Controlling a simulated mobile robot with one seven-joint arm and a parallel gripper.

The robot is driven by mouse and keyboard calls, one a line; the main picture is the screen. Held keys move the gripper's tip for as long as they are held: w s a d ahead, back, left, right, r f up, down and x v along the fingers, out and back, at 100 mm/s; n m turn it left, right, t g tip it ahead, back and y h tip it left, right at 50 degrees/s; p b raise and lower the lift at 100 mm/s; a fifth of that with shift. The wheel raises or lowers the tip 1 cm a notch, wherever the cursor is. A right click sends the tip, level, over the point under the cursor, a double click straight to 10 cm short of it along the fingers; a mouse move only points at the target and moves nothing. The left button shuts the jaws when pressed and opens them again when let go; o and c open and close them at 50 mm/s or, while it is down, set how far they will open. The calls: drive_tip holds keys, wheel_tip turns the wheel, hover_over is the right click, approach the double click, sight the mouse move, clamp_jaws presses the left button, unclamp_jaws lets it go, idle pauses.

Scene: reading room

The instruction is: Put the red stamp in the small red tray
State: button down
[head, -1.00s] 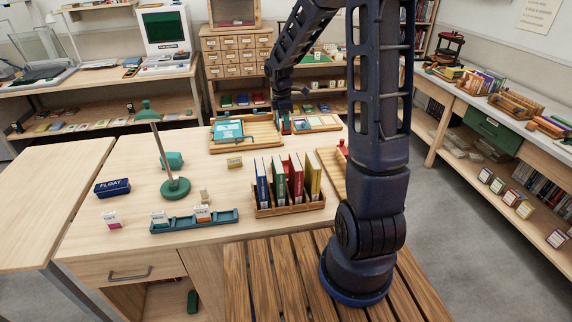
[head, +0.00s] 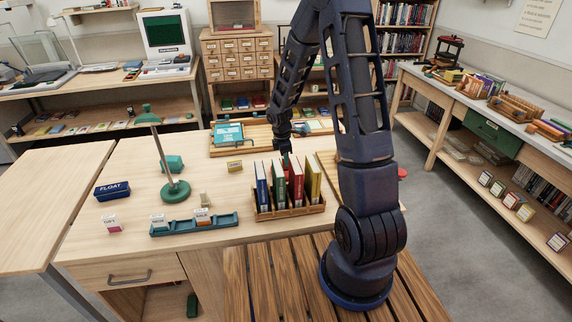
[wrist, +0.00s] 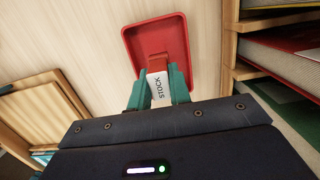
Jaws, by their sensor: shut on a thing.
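My gripper (wrist: 159,75) has teal fingers shut on the red stamp (wrist: 159,62), which has a white label reading "STOCK". The small red tray (wrist: 165,28) lies on the pale tabletop just beyond the fingertips in the wrist view. The stamp's red end overlaps the tray's nearer half there; I cannot tell how high it is above the tray floor. In the head view my gripper (head: 286,150) points down behind the book rack, and the red tray is hidden there.
The wooden rack of upright books (head: 289,207) stands close in front of my gripper; books (wrist: 290,62) also show at right in the wrist view. A wooden tray with a teal item (head: 229,134) lies behind left. A green lamp (head: 175,190) stands left.

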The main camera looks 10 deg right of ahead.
drive_tip(key=shift+f, duration=1.3)
drive_tip(key=shift+f, duration=0.15)
drive_tip(key=c, duration=1.3)
unclamp_jaws()
